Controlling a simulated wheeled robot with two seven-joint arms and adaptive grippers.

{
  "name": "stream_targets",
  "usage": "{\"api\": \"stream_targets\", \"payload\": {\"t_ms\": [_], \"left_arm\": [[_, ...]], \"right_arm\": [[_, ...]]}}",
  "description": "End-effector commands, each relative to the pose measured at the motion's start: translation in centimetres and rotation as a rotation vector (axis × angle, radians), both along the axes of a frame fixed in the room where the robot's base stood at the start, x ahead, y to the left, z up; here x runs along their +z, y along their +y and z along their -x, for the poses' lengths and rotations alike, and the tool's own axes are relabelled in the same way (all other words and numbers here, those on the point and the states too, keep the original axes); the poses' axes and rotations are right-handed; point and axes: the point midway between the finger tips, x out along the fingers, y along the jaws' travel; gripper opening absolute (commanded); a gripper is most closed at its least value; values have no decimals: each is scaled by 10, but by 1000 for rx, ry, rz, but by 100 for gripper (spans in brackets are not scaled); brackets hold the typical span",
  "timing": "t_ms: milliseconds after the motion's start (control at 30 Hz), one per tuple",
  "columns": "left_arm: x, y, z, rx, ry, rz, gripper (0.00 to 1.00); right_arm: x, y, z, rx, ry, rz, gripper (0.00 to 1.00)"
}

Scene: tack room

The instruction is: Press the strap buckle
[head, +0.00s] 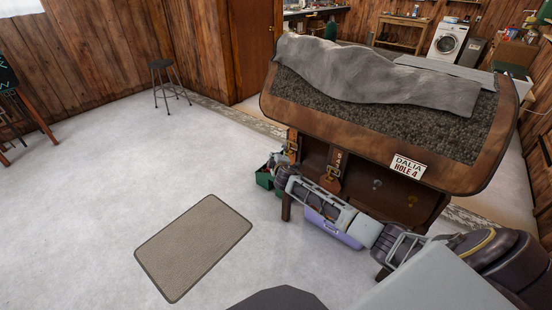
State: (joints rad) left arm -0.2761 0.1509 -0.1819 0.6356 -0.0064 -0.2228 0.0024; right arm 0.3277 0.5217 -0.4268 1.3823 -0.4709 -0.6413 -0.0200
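A brown wooden stand (375,165) with a dark padded top is at the right of the head view. Two leather straps hang on its front, the left strap with a buckle (292,148) and the middle strap with a buckle (331,174). My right arm comes in from the lower right and passes in front of the stand's lower part. My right gripper (276,163) is at the arm's far end, close to the stand's left corner and just below left of the left buckle. It is small and dark, so I cannot tell open from shut or whether it touches. My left gripper is out of view.
A grey cloth (375,75) lies over the stand's top, and a sign (408,167) is on its front. A green box (265,179) and a purple box (333,228) are by its foot.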

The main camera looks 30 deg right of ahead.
Motion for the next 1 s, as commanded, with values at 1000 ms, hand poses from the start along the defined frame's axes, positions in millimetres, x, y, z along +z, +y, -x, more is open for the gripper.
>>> {"api": "stream_targets", "payload": {"t_ms": [1000], "left_arm": [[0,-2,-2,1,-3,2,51]], "right_arm": [[-10,20,50,0,2,1,0]]}}
